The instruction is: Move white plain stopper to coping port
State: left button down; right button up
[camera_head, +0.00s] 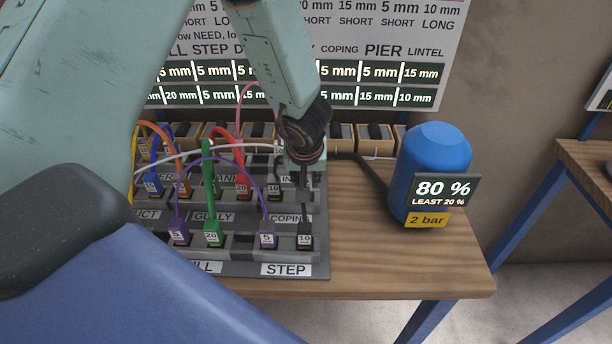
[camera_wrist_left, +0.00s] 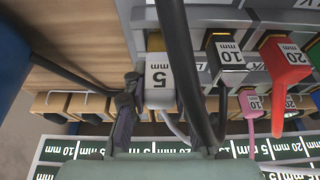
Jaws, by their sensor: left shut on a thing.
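My left gripper (camera_head: 304,152) comes down over the right end of the plug panel (camera_head: 322,262). It is shut on the white stopper, marked 5 mm; the wrist view shows this stopper (camera_wrist_left: 159,82) by the dark fingertips (camera_wrist_left: 133,98). In the head view the gripper mostly hides it. A pale cord trails from it. I cannot tell whether it sits in a port or is just above one. The COPING label (camera_head: 290,218) is nearer the front than the gripper. A black 10 mm plug (camera_head: 305,238) stands just in front of that label. My right gripper is out of view.
Green (camera_head: 213,232) and purple plugs (camera_head: 178,232) with looping cords fill the panel to the left. A blue tank (camera_head: 434,160) with an 80 % display stands at right, with a black hose. Wooden boxes (camera_head: 340,134) line the back. The table's front right is clear.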

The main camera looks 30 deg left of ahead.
pick_arm(q)
jog(key=shift+f+b, duration=0.8)
jog(key=shift+f, duration=0.5)
jog(key=c, duration=1)
grip_release()
jog(key=shift+r, duration=0.15)
jog(key=shift+v, duration=5.95)
